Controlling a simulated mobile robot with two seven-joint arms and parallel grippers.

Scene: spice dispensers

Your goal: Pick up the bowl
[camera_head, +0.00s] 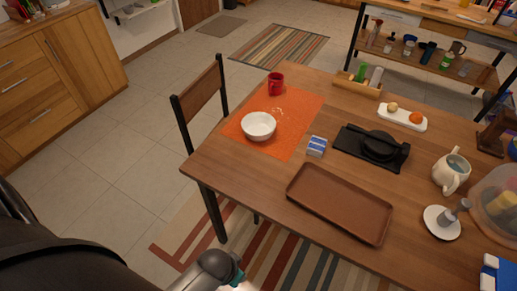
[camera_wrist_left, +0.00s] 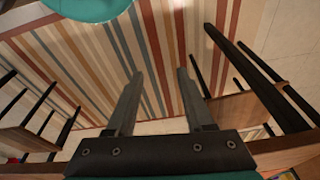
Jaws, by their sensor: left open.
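A white bowl (camera_head: 258,126) stands upright on an orange placemat (camera_head: 290,139) at the left end of the wooden table in the head view. In the left wrist view my left gripper (camera_wrist_left: 159,75) is open, its two dark fingers apart with nothing between them. Beyond the fingers are a striped rug and furniture legs; the bowl does not show there. In the head view part of my arm is at the bottom, below the table's near edge and well away from the bowl, with no fingers showing. My right gripper is not in view.
A red mug (camera_head: 275,84) stands behind the bowl on the mat. A brown tray (camera_head: 340,204), a blue-and-white pack (camera_head: 316,147) and a black stand (camera_head: 372,146) lie to the right. A chair (camera_head: 200,92) stands at the table's left edge.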

